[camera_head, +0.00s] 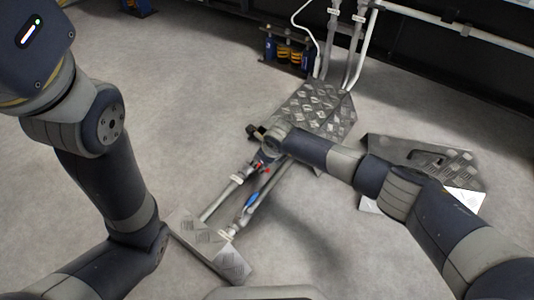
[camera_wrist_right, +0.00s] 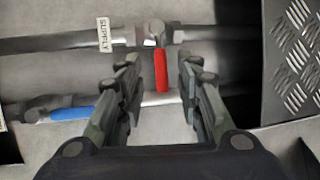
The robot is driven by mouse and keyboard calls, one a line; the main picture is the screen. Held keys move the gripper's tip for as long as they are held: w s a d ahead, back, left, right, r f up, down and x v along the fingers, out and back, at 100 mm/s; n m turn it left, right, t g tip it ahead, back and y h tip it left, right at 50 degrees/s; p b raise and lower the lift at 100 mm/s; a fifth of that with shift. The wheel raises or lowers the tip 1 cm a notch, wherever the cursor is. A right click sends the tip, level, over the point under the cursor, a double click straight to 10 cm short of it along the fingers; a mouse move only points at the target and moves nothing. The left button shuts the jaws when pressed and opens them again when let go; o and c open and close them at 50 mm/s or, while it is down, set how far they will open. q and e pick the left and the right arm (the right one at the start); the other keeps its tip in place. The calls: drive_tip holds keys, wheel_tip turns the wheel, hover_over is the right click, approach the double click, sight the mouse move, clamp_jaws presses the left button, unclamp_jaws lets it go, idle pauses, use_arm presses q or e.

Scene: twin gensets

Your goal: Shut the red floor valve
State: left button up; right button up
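The red valve handle (camera_wrist_right: 161,70) shows in the right wrist view. It points across the upper pipe (camera_wrist_right: 60,44), which carries a SUPPLY label (camera_wrist_right: 104,36). My right gripper (camera_wrist_right: 158,64) is open, with one finger on each side of the red handle and visible gaps between. In the head view my right gripper (camera_head: 264,155) is over the floor pipes, and only small bits of red (camera_head: 267,171) show beside it. My left arm crosses the left side of the head view, but its gripper is not visible.
A blue handle (camera_wrist_right: 70,114) lies along the neighbouring pipe; it also shows in the head view (camera_head: 252,200). Tread plates cover the pipe ends at the back (camera_head: 318,108) and front (camera_head: 222,258). Another loose-looking plate (camera_head: 425,155) is at right. Open floor lies left of the pipes.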

drive_tip(key=v, duration=0.8)
idle(0.5)
